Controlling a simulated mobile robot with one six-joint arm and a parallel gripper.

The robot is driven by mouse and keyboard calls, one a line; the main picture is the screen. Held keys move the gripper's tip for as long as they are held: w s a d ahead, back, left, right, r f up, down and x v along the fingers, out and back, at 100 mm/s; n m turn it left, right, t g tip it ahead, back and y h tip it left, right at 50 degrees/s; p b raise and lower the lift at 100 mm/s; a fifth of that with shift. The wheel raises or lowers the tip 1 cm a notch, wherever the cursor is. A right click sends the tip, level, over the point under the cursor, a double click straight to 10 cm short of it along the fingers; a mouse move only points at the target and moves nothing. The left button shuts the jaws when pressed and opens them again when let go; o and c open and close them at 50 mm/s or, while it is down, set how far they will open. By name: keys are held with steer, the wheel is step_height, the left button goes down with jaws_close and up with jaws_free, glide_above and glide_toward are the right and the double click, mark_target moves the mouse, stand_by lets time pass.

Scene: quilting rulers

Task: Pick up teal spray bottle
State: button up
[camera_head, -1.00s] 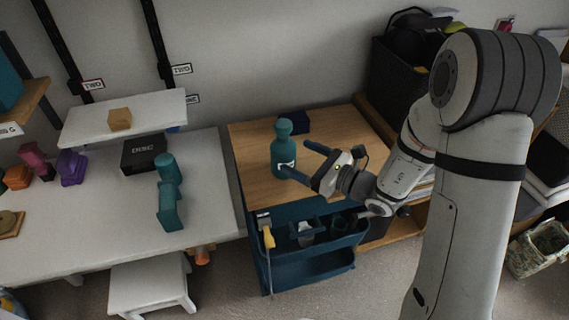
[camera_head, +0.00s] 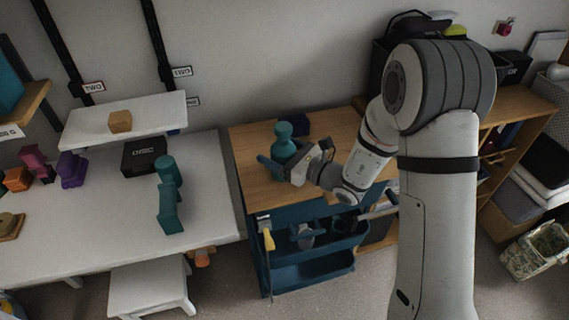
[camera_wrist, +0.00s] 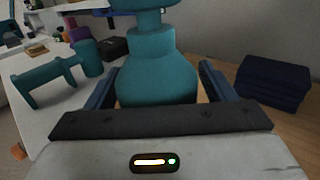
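A teal bottle (camera_head: 283,143) with a round body, narrow neck and wide cap stands upright on the wooden top of a blue cart. My gripper (camera_head: 296,157) is low at the bottle's front, hiding its lower part. In the wrist view the teal bottle (camera_wrist: 157,70) stands between the two blue fingers of my gripper (camera_wrist: 158,84). The fingers are open, one on each side, with a small gap visible at the right. The bottle's cap is cut off by the top of the wrist view.
Another teal object (camera_head: 170,205), angular with a round end, is on the white table (camera_head: 110,220) at left. A dark blue folded block (camera_head: 319,124) sits right behind the bottle, close to the right finger in the wrist view. A black box (camera_head: 144,154) is farther left.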

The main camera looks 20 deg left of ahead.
steer(key=c, duration=1.1)
